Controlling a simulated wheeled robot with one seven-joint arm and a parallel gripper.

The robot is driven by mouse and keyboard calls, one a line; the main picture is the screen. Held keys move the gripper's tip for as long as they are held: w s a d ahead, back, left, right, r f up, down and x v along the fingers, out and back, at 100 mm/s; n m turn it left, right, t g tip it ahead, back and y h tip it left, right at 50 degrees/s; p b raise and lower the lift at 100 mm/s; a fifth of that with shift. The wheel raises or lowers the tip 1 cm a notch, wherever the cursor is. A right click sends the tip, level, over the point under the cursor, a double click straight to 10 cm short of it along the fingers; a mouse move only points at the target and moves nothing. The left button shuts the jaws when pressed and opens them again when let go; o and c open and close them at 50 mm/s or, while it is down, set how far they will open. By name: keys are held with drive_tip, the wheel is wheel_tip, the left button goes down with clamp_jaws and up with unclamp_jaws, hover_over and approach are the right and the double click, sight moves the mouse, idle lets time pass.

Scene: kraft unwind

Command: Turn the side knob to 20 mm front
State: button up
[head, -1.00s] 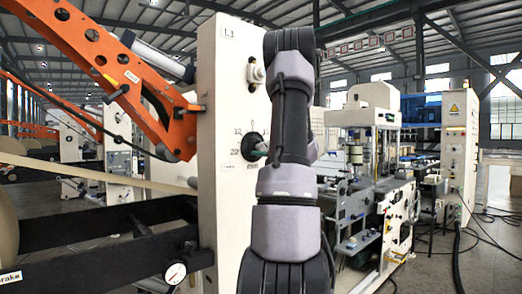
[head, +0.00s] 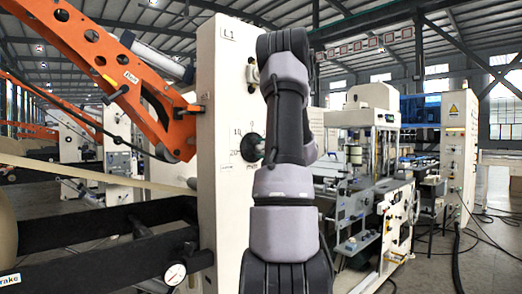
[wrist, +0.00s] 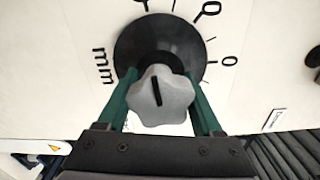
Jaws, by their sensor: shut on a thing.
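The side knob (wrist: 160,95) is a grey lobed knob with a black line on its face, nearly upright in the wrist view. It sits in front of a round black disc (wrist: 150,42) on the white panel. The scale around the disc shows "mm" and partly readable figures. My gripper (wrist: 162,97) has a green finger on each side of the knob and is shut on it.
The white panel (head: 222,130) labelled L1 stands upright left of my arm. An orange arm (head: 130,80) and black beams (head: 100,230) with a small gauge (head: 175,273) lie to its left. Another machine (head: 375,190) and a cabinet (head: 459,155) stand at the right.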

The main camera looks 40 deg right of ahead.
drive_tip(key=shift+n, duration=0.3)
idle(0.4)
drive_tip(key=o, duration=1.4)
drive_tip(key=shift+c, duration=0.2)
drive_tip(key=shift+s, duration=0.1)
drive_tip(key=s, duration=1)
drive_tip(key=shift+s+d, duration=0.35)
drive_tip(key=shift+d, duration=0.05)
